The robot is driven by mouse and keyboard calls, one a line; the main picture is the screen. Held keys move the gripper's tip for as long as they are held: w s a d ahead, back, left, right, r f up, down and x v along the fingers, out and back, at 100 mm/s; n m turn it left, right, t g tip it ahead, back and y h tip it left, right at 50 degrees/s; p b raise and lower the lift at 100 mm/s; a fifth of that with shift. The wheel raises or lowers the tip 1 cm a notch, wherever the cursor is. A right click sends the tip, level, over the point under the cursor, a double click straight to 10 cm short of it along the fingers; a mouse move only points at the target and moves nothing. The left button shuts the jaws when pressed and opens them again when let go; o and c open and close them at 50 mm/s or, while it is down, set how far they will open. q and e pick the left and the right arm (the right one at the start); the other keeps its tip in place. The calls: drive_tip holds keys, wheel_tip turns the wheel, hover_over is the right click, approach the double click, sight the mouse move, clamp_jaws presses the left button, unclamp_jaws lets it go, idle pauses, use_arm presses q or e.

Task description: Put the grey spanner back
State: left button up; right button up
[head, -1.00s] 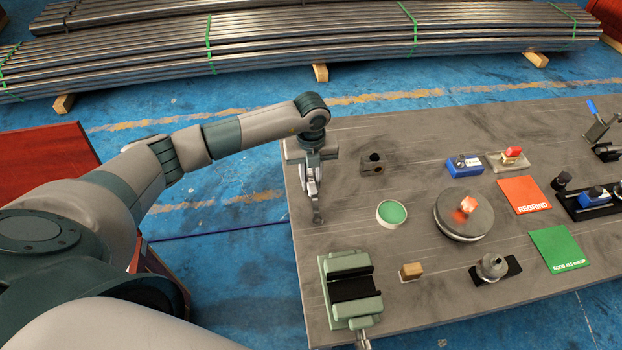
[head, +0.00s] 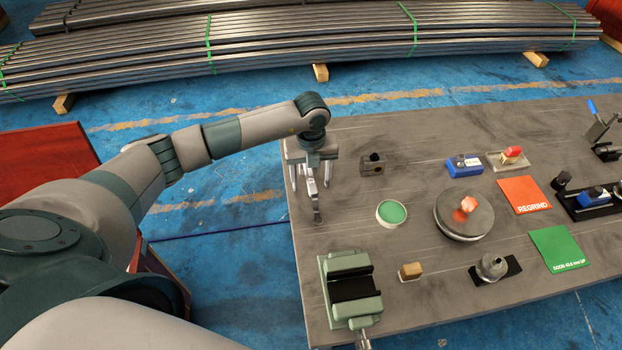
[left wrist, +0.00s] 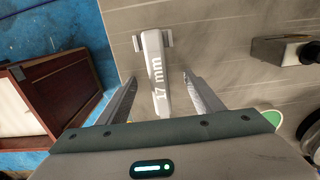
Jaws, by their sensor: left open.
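The grey spanner (head: 317,207) is near the left edge of the workbench. In the left wrist view the spanner (left wrist: 157,75), marked "17 mm", shows between and beyond my fingertips, with small pale pieces on both sides of its far end. I cannot tell whether these are its jaws or a holder. My left gripper (head: 310,182) is open above the bench, with a finger on each side of the spanner and gaps between. In the left wrist view the open fingers (left wrist: 158,82) stand clear of it. My right gripper is not in view.
On the workbench (head: 420,135) are a dark block (head: 372,169), a green-topped round pad (head: 391,212), a green vise (head: 348,283), a wooden block (head: 411,270) and a round plate (head: 464,222). A red box (head: 45,165) stands left of the bench.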

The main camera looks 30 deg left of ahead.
use_arm(q)
drive_tip(key=shift+r, duration=0.15)
drive_tip(key=shift+r+p, duration=1.9)
drive_tip(key=shift+r, duration=0.95)
drive_tip(key=shift+w+r+b, duration=0.1)
drive_tip(key=shift+r+b, duration=0.25)
drive_tip(key=shift+r, duration=0.15)
wheel_tip(320, 180, up, 16)
drive_tip(key=b, duration=0.5)
drive_tip(key=shift+r, duration=0.2)
drive_tip(key=shift+f, duration=0.1)
